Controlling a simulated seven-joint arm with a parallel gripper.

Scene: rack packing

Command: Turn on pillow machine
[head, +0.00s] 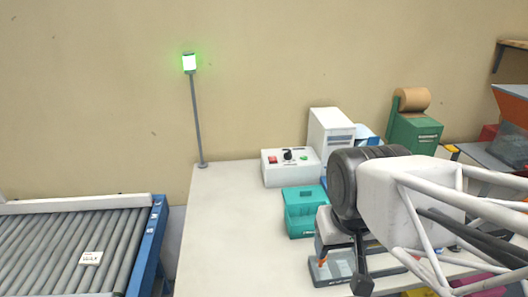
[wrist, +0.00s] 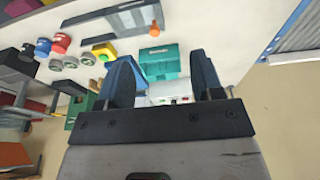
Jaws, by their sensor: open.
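A white control box (head: 279,174) with a red button, a black knob and a green button stands on the table near the wall. A tall white machine (head: 328,127) stands just behind it to the right, with something blue beside it. I cannot tell for certain which of these is the pillow machine. My gripper (wrist: 161,57) is open and empty in the wrist view. The control box (wrist: 168,93) shows between its fingers there, its lower part hidden by the gripper body. In the head view my gripper is right of the box and nearer, apart from it.
A teal bin (head: 301,222) stands in front of the control box. A pole with a lit green lamp (head: 189,63) is at the table's left back corner. A roller conveyor (head: 50,250) lies left. A green machine with a brown roll (head: 412,137) stands right. The table's left part is clear.

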